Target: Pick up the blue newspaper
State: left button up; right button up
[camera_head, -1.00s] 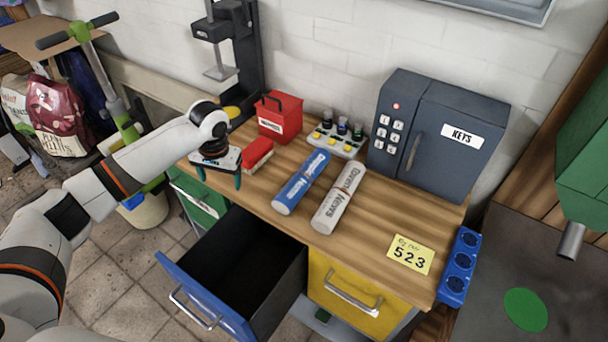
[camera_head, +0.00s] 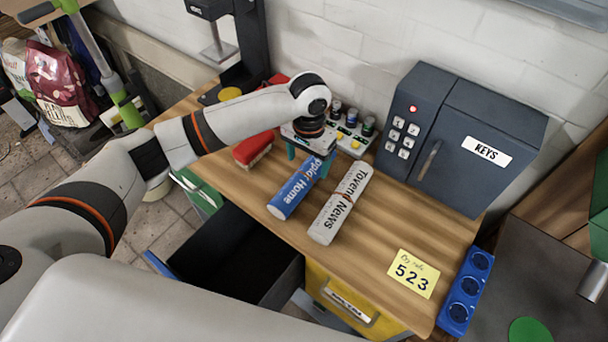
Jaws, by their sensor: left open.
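The blue newspaper (camera_head: 292,192) is a rolled blue tube with white lettering, lying on the wooden workbench (camera_head: 395,225). A white rolled newspaper (camera_head: 341,203) lies beside it on the right. My left gripper (camera_head: 309,162) points down over the far end of the blue newspaper, with its teal fingers apart, one on each side of the roll. I cannot tell whether the fingers touch it. The gripper body hides the roll's far end. My right gripper is not in view.
A grey key safe (camera_head: 446,170) stands at the back right. A red stapler-like object (camera_head: 253,149) lies left of the newspapers. A button panel (camera_head: 352,142) is behind. The drawer (camera_head: 215,250) below is open. A yellow note (camera_head: 412,273) lies front right.

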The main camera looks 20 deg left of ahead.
aim_at(304, 173)
pick_arm(q)
jog(key=shift+w+f, duration=0.15)
jog(key=shift+f, duration=0.2)
jog(key=f, duration=0.1)
jog(key=a+f+p, duration=0.1)
jog(key=shift+s+f+p, duration=0.2)
jog(key=shift+f+p, duration=0.1)
jog(key=shift+f, duration=0.1)
notch_tip(304, 173, down, 2)
jog(key=shift+f, duration=0.3)
jog(key=c, duration=1.2)
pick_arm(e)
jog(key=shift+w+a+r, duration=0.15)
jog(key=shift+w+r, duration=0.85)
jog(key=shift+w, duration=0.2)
pick_arm(q)
jog(key=shift+r, duration=0.1)
